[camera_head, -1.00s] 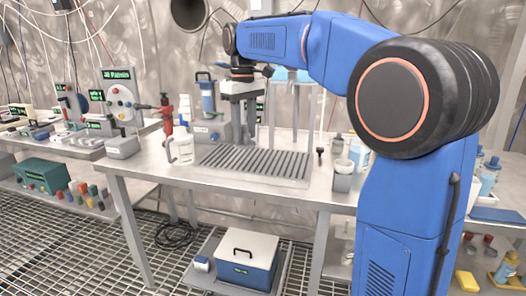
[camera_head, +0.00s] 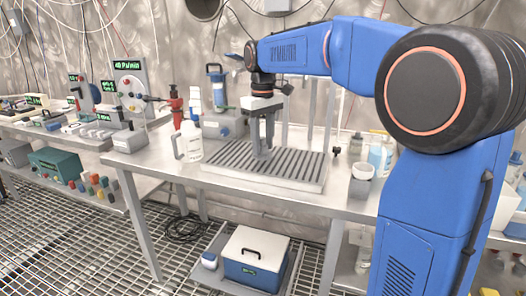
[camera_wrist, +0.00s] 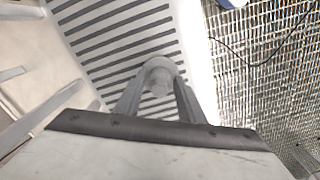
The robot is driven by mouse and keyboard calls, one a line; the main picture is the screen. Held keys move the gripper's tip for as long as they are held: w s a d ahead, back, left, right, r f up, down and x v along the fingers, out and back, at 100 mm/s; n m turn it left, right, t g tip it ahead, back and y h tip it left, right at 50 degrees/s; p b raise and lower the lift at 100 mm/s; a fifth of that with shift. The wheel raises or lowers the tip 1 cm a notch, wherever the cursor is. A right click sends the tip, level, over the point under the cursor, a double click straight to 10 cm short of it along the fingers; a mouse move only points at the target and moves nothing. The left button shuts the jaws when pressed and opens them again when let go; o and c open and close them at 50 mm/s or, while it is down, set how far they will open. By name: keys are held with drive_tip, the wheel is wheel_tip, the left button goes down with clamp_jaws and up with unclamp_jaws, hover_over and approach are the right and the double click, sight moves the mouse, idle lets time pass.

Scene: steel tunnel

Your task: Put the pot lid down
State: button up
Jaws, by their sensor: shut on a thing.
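My gripper (camera_head: 262,152) points down over the slatted grey rack (camera_head: 222,178) on the steel bench, its fingertips close to the slats. In the wrist view my gripper (camera_wrist: 160,88) is shut on a small round grey thing, which I take to be the pot lid (camera_wrist: 159,68). The lid is seen from above with the rack's dark slots behind it. Whether the lid touches the rack I cannot tell. In the head view the lid is too small and too grey to make out clearly. No pot is clearly seen.
A white jug (camera_head: 189,141) stands left of the rack, with a red stand (camera_head: 177,107) behind it. A blue cool box (camera_head: 254,262) sits below the bench. Much of the rack is bare.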

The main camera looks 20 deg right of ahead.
sight(263, 145)
drive_tip(key=shift+f, duration=1.5)
drive_tip(key=shift+f, duration=0.1)
drive_tip(key=o, duration=1.1)
drive_tip(key=shift+c, duration=0.2)
wheel_tip(263, 145, up, 12)
drive_tip(key=shift+r, duration=0.1)
drive_tip(key=s+d+f+m+t, duration=0.15)
drive_tip(key=s+f, duration=0.25)
drive_tip(key=s, duration=0.5)
drive_tip(key=s+d+f+m+t, duration=0.1)
drive_tip(key=s+d+f, duration=0.3)
drive_tip(key=s, duration=0.6)
drive_tip(key=s+d+f+m+t, duration=0.1)
drive_tip(key=s+f+m+t, duration=0.1)
drive_tip(key=s+f, duration=1.2)
wheel_tip(263, 145, down, 2)
drive_tip(key=shift+s+d+f+m, duration=0.1)
drive_tip(key=shift+s+d+m, duration=0.15)
drive_tip(key=shift+m, duration=0.2)
